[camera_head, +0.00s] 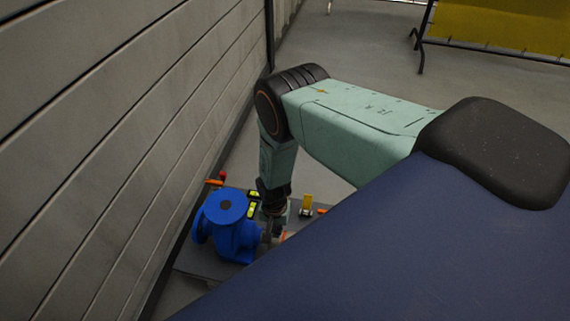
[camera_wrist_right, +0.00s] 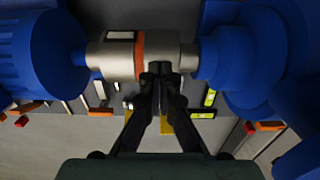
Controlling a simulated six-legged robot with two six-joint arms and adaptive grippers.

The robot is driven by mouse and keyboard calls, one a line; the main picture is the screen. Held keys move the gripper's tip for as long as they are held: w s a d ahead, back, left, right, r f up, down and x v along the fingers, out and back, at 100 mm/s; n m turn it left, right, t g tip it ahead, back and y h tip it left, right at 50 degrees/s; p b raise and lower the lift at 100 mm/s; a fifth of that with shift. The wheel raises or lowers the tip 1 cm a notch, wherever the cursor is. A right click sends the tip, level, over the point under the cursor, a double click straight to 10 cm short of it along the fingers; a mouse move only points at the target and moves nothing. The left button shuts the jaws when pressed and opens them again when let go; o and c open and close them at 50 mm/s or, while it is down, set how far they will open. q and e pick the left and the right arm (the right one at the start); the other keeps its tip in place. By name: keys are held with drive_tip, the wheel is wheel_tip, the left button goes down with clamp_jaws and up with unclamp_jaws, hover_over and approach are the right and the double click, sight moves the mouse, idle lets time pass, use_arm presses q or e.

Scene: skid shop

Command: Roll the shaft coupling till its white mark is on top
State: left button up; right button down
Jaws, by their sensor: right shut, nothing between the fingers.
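The shaft coupling (camera_wrist_right: 120,58) is a pale metal cylinder with an orange band (camera_wrist_right: 140,55), lying between two blue machine bodies in the right wrist view. A pale rectangle (camera_wrist_right: 120,34) shows near its upper edge in that view; it may be the white mark. My right gripper (camera_wrist_right: 158,72) is shut and empty, its fingertips just right of the orange band, at the coupling; I cannot tell whether they touch it. In the head view my right gripper (camera_head: 271,235) points down beside the blue pump and mostly hides the coupling. My left gripper is not in view.
The blue pump (camera_head: 226,210) stands on a grey base plate (camera_head: 205,262) close to the panelled wall (camera_head: 90,140). A blue ribbed motor (camera_wrist_right: 30,50) is left in the wrist view. Yellow-green level vials (camera_wrist_right: 210,97) and orange-and-red pieces (camera_wrist_right: 268,126) lie around. Open floor is behind.

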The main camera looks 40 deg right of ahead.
drive_tip(key=shift+w+d+f, duration=0.1)
drive_tip(key=shift+w+d, duration=0.3)
drive_tip(key=shift+d, duration=0.15)
idle(1.6)
wheel_tip(320, 180, up, 7)
drive_tip(key=p, duration=0.5)
drive_tip(key=shift+p, duration=0.4)
